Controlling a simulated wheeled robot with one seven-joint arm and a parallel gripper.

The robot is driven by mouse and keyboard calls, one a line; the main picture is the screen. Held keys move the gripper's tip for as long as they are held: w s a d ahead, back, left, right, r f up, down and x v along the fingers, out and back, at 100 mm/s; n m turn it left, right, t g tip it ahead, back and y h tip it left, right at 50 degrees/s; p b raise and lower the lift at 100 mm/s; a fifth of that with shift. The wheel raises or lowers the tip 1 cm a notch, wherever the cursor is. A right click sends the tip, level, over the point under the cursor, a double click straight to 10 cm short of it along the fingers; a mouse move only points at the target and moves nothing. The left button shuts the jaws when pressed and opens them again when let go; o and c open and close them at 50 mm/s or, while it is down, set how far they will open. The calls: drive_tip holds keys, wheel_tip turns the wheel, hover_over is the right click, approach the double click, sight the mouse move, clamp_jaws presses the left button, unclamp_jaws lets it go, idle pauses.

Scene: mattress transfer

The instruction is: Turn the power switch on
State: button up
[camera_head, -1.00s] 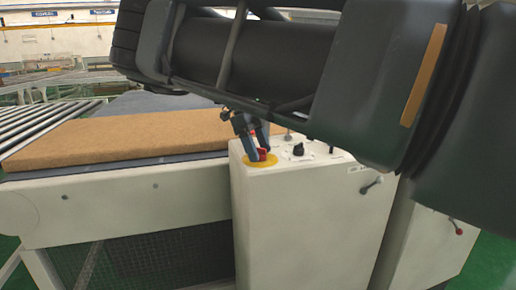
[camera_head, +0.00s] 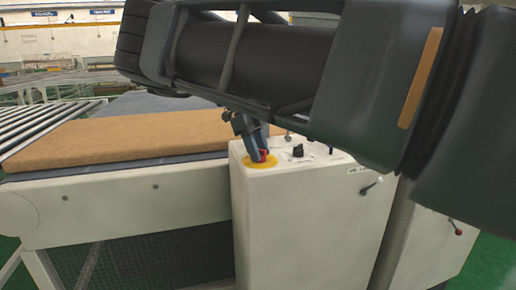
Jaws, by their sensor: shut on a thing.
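The red power switch (camera_head: 264,154) sits on a yellow round plate (camera_head: 262,164) on top of the white control cabinet (camera_head: 305,215). My gripper (camera_head: 259,155) points down at the switch from above. Its fingers are close together and shut on the red switch, hiding most of it. Only a small red part shows at the right of the fingers. The switch's exact setting cannot be told.
A black knob (camera_head: 298,151) stands right of the switch on the cabinet top. A brown mattress (camera_head: 120,134) lies on the conveyor to the left. A small lever (camera_head: 371,187) sticks out of the cabinet front. My arm covers the upper right.

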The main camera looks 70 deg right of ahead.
drive_tip(key=m+p, duration=0.1)
drive_tip(key=m, duration=0.1)
drive_tip(key=m+y+p, duration=0.1)
drive_tip(key=shift+d+r+m+p, duration=0.15)
drive_tip(key=shift+m+p, duration=0.15)
drive_tip(key=shift+m, duration=0.1)
drive_tip(key=m+y+p, duration=0.1)
drive_tip(key=m, duration=0.1)
drive_tip(key=m+t, duration=0.1)
drive_tip(key=m, duration=0.1)
drive_tip(key=shift+s+m+t+y+p, duration=0.1)
drive_tip(key=shift+m+t+y+p, duration=0.2)
drive_tip(key=shift+y+p, duration=0.1)
drive_tip(key=m, duration=0.2)
drive_tip(key=m+t+p, duration=0.1)
drive_tip(key=m, duration=0.1)
drive_tip(key=shift+s+d+m+t+y, duration=0.1)
drive_tip(key=shift+m+t+y, duration=0.2)
drive_tip(key=shift+y, duration=0.1)
drive_tip(key=shift+s+m+t, duration=0.1)
drive_tip(key=shift+m+t, duration=0.8)
drive_tip(key=shift+m, duration=1.3)
drive_tip(key=o, duration=1)
